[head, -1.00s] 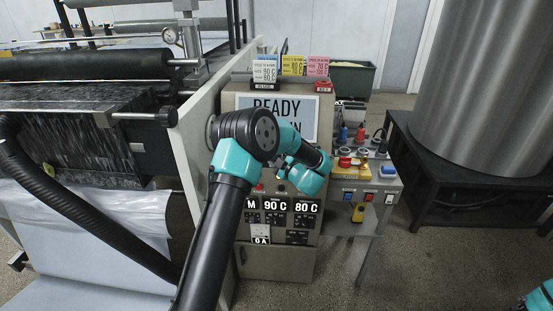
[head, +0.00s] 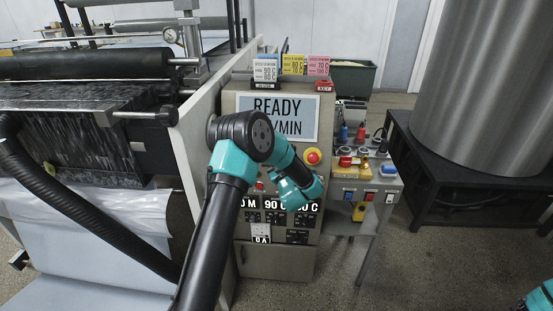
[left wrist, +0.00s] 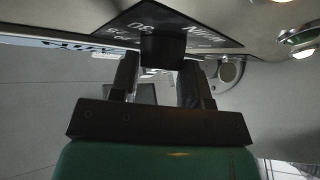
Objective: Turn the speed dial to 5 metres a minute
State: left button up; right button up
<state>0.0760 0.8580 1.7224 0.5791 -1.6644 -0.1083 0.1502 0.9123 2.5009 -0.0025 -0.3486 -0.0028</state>
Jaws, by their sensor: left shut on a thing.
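The speed dial (left wrist: 162,48) is a dark knob on a black plate with white numbers, seen in the left wrist view. My left gripper (left wrist: 158,75) is shut on it, one finger on each side. The pointer mark and exact setting cannot be read. In the head view my left wrist (head: 298,190) hides the dial and the fingers against the control cabinet (head: 275,262). The cabinet's screen (head: 285,108) reads READY above a line ending in MIN; my arm covers its number. Only a bit of my right arm shows at the lower right corner; its gripper is out of view.
White readouts on the cabinet are partly covered. Colored cards (head: 293,65) stand on top. A side table (head: 348,186) with tools and switches is at right; the coating machine (head: 90,120) is at left.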

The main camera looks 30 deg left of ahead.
pick_arm(q)
jog(key=shift+s+f+m+t+h, duration=0.1)
jog(key=shift+m+t+h, duration=0.3)
jog(key=shift+m+t, duration=0.45)
jog(key=shift+m, duration=0.45)
jog(key=o, duration=0.9)
